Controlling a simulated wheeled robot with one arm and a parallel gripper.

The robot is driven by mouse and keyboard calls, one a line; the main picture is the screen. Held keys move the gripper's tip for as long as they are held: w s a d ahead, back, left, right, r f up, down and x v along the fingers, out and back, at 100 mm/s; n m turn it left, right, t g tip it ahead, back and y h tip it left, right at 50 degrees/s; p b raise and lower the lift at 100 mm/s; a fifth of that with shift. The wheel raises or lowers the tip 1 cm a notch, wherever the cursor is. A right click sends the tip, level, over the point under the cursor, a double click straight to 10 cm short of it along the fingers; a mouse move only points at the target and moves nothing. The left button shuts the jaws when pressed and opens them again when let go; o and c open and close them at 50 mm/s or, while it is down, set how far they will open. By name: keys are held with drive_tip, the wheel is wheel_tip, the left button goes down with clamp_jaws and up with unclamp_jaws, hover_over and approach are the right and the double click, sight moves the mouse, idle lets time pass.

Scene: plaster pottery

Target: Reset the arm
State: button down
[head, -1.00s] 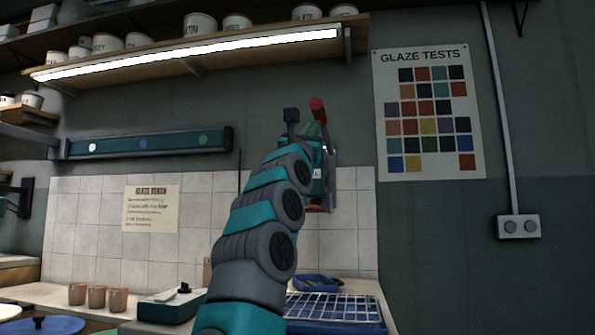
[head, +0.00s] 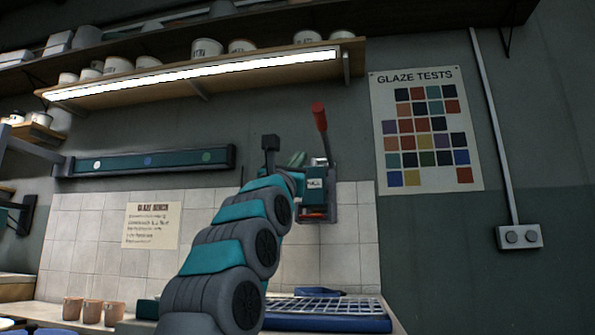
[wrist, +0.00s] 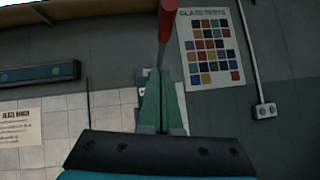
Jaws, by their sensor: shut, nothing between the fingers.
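My arm reaches up from the bottom middle of the head view. My gripper (head: 297,159), with green fingers, is at its far end, just left of a wall box in the picture. In the wrist view the fingers of my gripper (wrist: 159,74) are together, with nothing seen between them. The wall box (head: 316,186) has a lever with a red handle (head: 319,117) that points up. The red handle also shows in the wrist view (wrist: 167,19), above the fingertips. I cannot tell whether the fingers touch the lever.
A lit shelf (head: 200,74) with pots hangs above. A glaze chart (head: 425,130) and a socket (head: 519,237) are on the wall to the right. Several cups (head: 92,311) and a blue tray with a wire rack (head: 330,322) stand on the counter below.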

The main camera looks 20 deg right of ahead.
drive_tip(key=shift+s+a+f, duration=0.2)
drive_tip(key=shift+s+f, duration=0.05)
